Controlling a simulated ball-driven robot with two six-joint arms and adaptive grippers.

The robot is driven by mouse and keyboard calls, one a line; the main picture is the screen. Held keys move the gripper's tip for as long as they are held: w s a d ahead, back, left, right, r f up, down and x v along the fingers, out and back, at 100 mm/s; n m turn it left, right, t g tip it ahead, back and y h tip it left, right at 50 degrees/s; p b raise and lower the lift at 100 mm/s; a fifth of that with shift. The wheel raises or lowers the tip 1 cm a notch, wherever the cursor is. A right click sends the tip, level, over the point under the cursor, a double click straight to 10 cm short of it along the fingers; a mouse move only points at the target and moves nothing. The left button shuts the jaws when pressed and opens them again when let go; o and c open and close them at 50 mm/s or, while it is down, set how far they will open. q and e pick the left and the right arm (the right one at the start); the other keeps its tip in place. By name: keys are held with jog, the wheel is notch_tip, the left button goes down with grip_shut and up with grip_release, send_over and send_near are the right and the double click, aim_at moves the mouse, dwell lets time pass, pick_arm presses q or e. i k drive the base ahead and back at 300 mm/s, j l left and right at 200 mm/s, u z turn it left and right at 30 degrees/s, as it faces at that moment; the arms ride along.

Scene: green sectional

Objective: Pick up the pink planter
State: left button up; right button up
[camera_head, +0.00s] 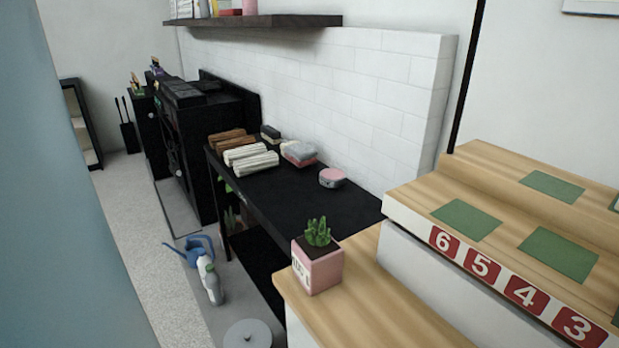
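The pink planter (325,272) is a square pot with a small green succulent and dark soil. It stands upright on the near left corner of a light wooden counter (375,310) in the head view. White lettering or a pale label shows on its left face. Neither of my grippers is in view, and nothing touches the planter.
A stepped wooden unit (510,200) with green squares and red number tiles rises right of the planter. Behind is a black table (335,205) with folded towels (250,160) and a pink round tin (332,177). A blue watering can (190,252), a bottle (209,280) and a grey lidded bin (247,334) stand low at left.

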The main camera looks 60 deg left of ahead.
aim_at(319, 259)
jog(key=u, duration=0.4)
jog(key=k+u, duration=0.1)
jog(key=u, duration=0.3)
jog(key=k+u, duration=0.1)
jog(key=u, duration=0.7)
jog(key=j, duration=0.25)
jog(key=k+u, duration=0.05)
